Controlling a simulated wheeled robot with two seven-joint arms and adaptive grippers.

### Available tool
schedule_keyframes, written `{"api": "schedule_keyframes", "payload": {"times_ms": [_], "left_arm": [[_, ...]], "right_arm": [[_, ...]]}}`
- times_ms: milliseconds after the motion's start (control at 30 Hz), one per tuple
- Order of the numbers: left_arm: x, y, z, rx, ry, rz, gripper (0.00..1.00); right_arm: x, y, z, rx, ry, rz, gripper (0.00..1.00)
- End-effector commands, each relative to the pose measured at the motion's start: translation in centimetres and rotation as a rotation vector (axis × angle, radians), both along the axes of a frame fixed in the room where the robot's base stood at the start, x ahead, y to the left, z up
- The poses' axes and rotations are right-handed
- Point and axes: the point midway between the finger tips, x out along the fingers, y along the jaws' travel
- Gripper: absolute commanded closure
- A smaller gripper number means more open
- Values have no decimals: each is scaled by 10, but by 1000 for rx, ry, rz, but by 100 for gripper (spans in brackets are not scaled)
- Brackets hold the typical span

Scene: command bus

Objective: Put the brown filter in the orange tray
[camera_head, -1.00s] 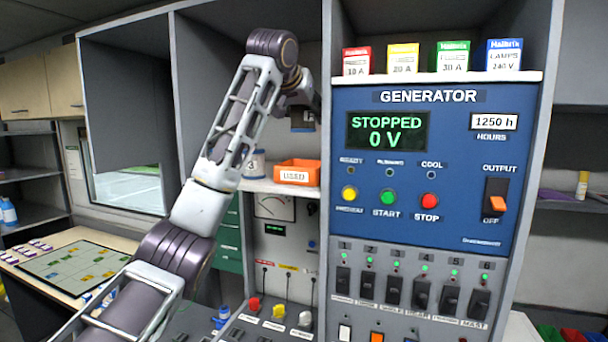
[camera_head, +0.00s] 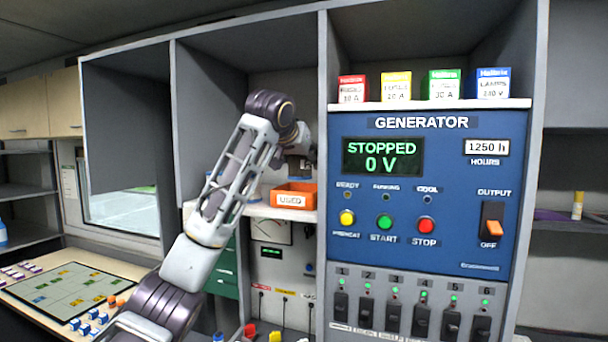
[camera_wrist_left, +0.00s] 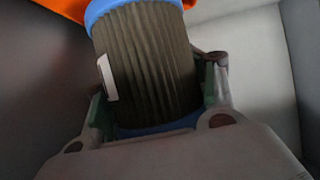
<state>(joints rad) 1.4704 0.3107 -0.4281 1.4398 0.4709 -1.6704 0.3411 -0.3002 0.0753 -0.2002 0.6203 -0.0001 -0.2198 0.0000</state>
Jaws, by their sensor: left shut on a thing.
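The brown filter (camera_wrist_left: 150,62) is a pleated cylinder with blue end caps and a small white label, seen large in the left wrist view. My left gripper (camera_wrist_left: 160,108) is shut on it, with a finger on each side. In the head view the gripper (camera_head: 298,150) is partly hidden by my arm, and the filter hangs below it just above the orange tray (camera_head: 292,201). The tray is marked USED and sits on a shelf. Its edge also shows in the left wrist view (camera_wrist_left: 62,7). Whether the filter's lower end is inside the tray, I cannot tell.
The tray's shelf lies in a bay left of the blue generator panel (camera_head: 425,190), with a grey divider between them. Several small coloured boxes (camera_head: 396,87) stand on the ledge above the panel. A container partly shows behind my arm, left of the tray.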

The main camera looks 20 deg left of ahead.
Motion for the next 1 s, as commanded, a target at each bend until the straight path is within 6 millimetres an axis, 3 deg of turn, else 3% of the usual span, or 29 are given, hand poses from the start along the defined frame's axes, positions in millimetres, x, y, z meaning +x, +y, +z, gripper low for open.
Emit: {"api": "schedule_keyframes", "payload": {"times_ms": [267,700,1000], "left_arm": [[0,0,-3,0,0,0,71],[0,0,-37,0,0,0,71],[0,0,-41,-1,-1,0,71]], "right_arm": [[-1,1,0,1,1,1,60],[-1,-7,6,-8,1,2,60],[-1,-8,6,-9,1,1,60]]}}
